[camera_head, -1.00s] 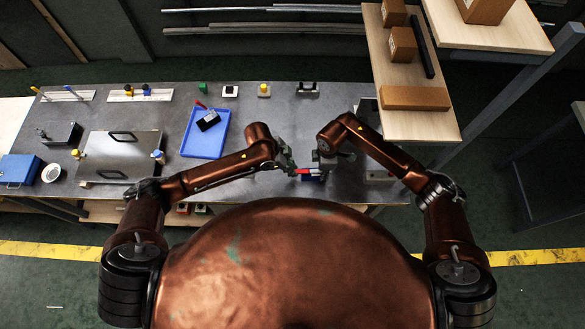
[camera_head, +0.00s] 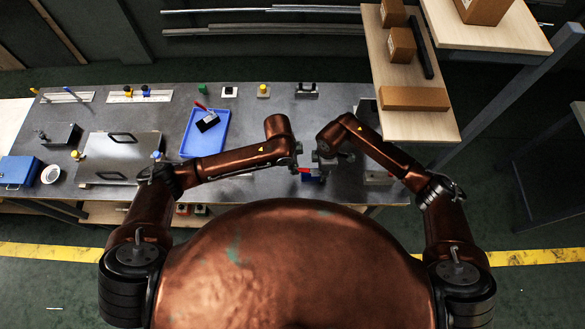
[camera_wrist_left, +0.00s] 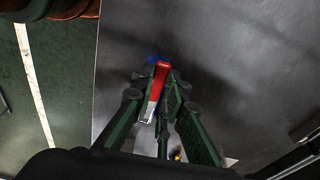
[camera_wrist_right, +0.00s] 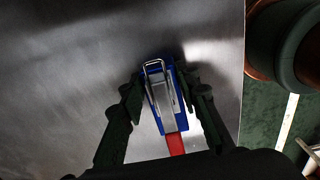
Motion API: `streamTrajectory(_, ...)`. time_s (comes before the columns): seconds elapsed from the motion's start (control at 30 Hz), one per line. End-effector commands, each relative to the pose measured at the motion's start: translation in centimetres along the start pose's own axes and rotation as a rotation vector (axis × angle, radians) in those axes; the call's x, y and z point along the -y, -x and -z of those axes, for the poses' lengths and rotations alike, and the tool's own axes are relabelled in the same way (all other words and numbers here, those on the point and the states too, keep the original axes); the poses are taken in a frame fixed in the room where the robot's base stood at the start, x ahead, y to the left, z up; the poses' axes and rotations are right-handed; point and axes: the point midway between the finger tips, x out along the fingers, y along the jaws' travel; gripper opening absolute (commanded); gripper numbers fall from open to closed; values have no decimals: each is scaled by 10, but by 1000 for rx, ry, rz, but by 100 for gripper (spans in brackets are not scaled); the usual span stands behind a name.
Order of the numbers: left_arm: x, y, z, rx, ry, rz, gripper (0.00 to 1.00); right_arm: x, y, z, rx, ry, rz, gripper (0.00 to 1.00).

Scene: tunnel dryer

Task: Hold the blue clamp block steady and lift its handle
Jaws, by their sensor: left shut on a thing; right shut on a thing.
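The blue clamp block (camera_head: 312,178) stands near the front edge of the grey metal table. In the right wrist view the block (camera_wrist_right: 157,118) has a metal plate and wire loop on top. Its red handle (camera_wrist_right: 175,143) runs toward the picture's bottom. My right gripper (camera_wrist_right: 161,88) is shut on the block, one finger on each side. My left gripper (camera_wrist_left: 157,92) is shut on the red handle (camera_wrist_left: 159,82), with the blue block partly hidden beyond it. In the head view the handle shows only as a short red piece, and its exact angle is unclear.
A blue tray (camera_head: 190,145) holding a dark block with a red piece lies left of the grippers. A metal plate with handles (camera_head: 120,160) lies farther left. Wooden shelves with boxes (camera_head: 430,122) rise at the right. Several small items line the table's back.

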Motion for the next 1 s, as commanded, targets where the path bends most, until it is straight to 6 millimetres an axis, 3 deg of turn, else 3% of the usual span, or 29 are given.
streamTrajectory(0.43,-1,6,5,63,0,1,0,0,0,2,-3,2,0,0)
streamTrajectory(0.47,-1,6,6,62,0,1,14,0,0,2,-3,2,0,0)
streamTrajectory(0.7,0,6,5,63,0,1,31,0,0,1,-2,1,0,0)
streamTrajectory(1.0,0,8,5,63,0,2,31,0,0,1,-2,1,0,0)
